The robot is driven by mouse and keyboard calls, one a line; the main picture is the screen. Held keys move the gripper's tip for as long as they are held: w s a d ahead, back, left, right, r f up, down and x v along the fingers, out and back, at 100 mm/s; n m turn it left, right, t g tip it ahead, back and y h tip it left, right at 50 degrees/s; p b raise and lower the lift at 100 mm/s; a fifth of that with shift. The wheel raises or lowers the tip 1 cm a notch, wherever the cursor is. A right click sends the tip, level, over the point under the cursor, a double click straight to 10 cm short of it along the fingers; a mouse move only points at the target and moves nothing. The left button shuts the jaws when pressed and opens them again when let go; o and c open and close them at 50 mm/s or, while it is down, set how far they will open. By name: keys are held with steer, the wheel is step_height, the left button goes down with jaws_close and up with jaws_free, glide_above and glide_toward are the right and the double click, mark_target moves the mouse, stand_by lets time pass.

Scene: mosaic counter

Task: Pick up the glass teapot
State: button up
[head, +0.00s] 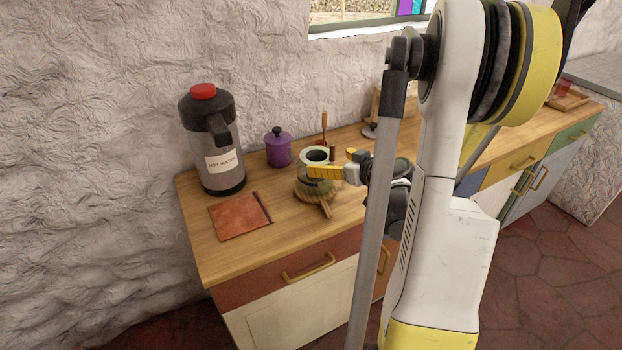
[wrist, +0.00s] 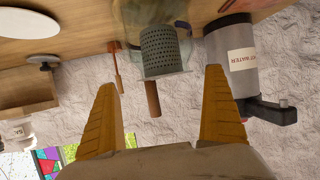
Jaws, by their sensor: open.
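The glass teapot (head: 316,187) stands on the wooden counter, with a pale ring-shaped rim on top and a wooden stand or base beneath. In the wrist view, which is upside down, the teapot (wrist: 165,52) shows a grey perforated infuser inside clear glass and a brown handle. My gripper (head: 330,163) is open, and its yellow fingers reach in at the teapot's upper right, one covering part of it. In the wrist view my gripper (wrist: 159,80) has the handle in line between its fingers. I cannot tell whether they touch it.
A hot water dispenser (head: 213,140) stands at the left by the wall. A reddish-brown board or booklet (head: 238,217) lies in front of it. A purple lidded jar (head: 278,148) and a wooden-handled utensil (head: 324,124) stand behind the teapot.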

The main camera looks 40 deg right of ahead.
mark_target(310, 156)
steer(key=x, duration=0.2)
steer(key=b+x, duration=0.1)
steer(key=x, duration=0.1)
steer(key=b+x, duration=0.1)
steer(key=x, duration=0.1)
steer(key=shift+w+a+r, duration=0.2)
steer(key=shift+a, duration=0.15)
steer(key=shift+r, duration=0.1)
steer(key=shift+s, duration=0.1)
steer(key=c, duration=1.5)
